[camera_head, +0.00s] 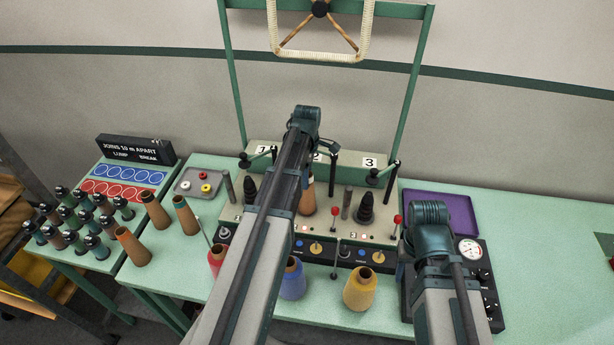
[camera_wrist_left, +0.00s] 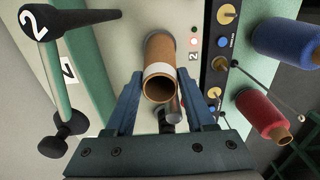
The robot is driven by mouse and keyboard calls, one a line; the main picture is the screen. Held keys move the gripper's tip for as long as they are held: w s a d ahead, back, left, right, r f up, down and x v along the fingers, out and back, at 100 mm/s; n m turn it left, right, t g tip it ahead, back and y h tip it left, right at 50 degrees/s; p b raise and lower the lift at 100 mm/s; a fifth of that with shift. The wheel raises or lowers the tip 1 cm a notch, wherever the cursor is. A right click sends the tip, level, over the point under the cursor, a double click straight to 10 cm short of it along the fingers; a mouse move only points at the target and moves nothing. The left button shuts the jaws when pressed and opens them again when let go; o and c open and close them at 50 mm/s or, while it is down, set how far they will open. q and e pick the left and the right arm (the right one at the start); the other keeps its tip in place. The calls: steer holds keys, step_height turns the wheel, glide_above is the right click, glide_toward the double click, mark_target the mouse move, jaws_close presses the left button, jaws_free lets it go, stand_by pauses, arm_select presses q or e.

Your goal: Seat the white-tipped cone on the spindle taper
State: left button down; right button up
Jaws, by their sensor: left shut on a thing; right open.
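The white-tipped cone is brown, with a white band near its open end in the left wrist view (camera_wrist_left: 160,62); its lower part shows beside my arm in the head view (camera_head: 308,200). My left gripper (camera_wrist_left: 158,80) is shut on it near the white band, open end towards the camera. The cone is at the middle station of the machine; the spindle there is hidden, so I cannot tell whether the cone is on it. Black tapers stand at the right station (camera_head: 365,208) and left station (camera_head: 250,190). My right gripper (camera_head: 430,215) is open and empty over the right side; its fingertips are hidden.
Red (camera_head: 217,260), blue (camera_head: 292,280) and yellow (camera_head: 360,290) yarn cones stand in front of the machine. Bare brown cones (camera_head: 185,215) and a grey tray (camera_head: 197,183) are to the left. A purple tray (camera_head: 445,205) and a gauge box (camera_head: 480,275) are at the right. The far right table is clear.

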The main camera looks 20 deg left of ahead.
arm_select(q)
steer(key=shift+c, duration=0.9)
jaws_free()
steer(key=shift+r, duration=0.1)
step_height(320, 180, up, 14)
steer(key=p, duration=1.4)
steer(key=shift+f, duration=0.25)
